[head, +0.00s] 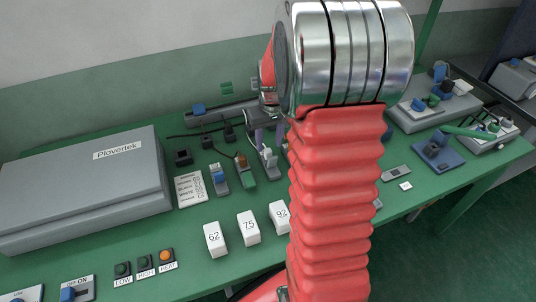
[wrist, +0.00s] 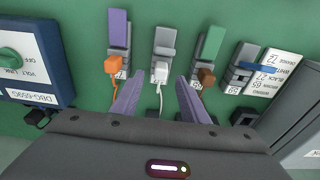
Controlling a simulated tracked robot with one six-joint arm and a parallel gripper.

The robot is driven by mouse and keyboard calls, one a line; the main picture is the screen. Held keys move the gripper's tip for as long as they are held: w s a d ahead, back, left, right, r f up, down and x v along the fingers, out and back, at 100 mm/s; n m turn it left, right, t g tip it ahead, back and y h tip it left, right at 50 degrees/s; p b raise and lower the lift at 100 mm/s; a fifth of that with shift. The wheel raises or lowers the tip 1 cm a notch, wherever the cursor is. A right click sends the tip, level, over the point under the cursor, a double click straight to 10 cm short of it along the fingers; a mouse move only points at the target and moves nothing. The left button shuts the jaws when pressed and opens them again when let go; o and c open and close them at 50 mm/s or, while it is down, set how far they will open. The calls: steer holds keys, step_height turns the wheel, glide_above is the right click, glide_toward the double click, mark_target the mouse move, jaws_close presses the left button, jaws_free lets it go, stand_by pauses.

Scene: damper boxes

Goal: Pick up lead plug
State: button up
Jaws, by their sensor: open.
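Three plugs with leads show in the wrist view: an orange plug (wrist: 113,66), a white plug (wrist: 160,72) and a brown plug (wrist: 207,77). Each sits at the end of a block with a coloured or grey top. My gripper (wrist: 160,79) is open, with a purple finger on either side of the white plug and its white lead. I cannot tell whether the fingers touch it. In the head view the white plug (head: 268,158) and brown plug (head: 240,160) show beside my arm; my arm hides the rest.
A block with a blue lever (wrist: 258,68) and a printed card (wrist: 284,72) lie right of the plugs in the wrist view. A blue-framed box (wrist: 30,55) stands at left. In the head view a large grey Plovertek case (head: 85,185) and numbered white blocks (head: 248,228) occupy the green bench.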

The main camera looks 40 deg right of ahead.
mark_target(268, 149)
steer(key=f, duration=0.5)
steer(key=shift+w, duration=0.3)
steer(key=shift+r, duration=0.1)
steer(key=shift+c, duration=0.2)
jaws_close()
stand_by(0.4)
